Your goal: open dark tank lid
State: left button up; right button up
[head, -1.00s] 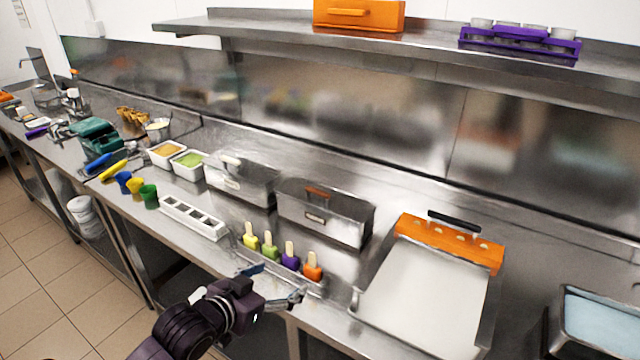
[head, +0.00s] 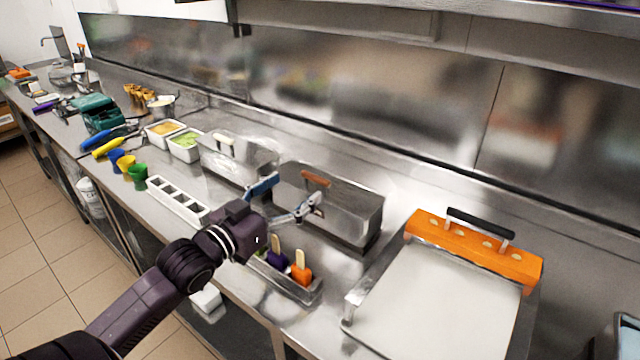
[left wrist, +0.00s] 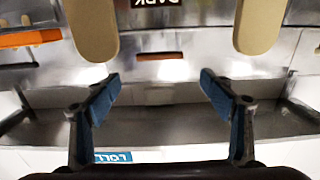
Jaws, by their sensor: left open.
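The dark tank (head: 340,222) is a steel box on the counter, with a lid that has a brown handle (head: 316,179). The lid looks closed. The gripper hides part of the tank's front. I cannot tell whether the fingers touch it. My right gripper is not in view.
A similar steel tank (head: 238,165) with a pale handle stands to the left. Ice pops, one orange (head: 301,274), stand in a steel holder right below the gripper. A white slotted tray (head: 176,199) is left. An orange-edged pan (head: 525,268) with a black handle is right.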

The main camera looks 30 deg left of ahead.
aim_at(315, 176)
pick_arm(q)
jog(key=shift+w+d+f+p, duration=0.15)
jog(key=shift+w+p, duration=0.1)
jog(key=shift+w, duration=1.15)
jog(key=shift+w+d+f+p, duration=0.1)
jog(key=shift+w+f+p, duration=0.1)
jog(key=shift+w, duration=1.15)
jog(key=shift+w+d+f+p, duration=0.1)
jog(key=shift+w+p, duration=0.15)
jog(key=shift+w, duration=1.15)
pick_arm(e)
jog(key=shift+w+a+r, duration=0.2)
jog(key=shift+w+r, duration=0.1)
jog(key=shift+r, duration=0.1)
pick_arm(q)
jog(key=c, duration=1.7)
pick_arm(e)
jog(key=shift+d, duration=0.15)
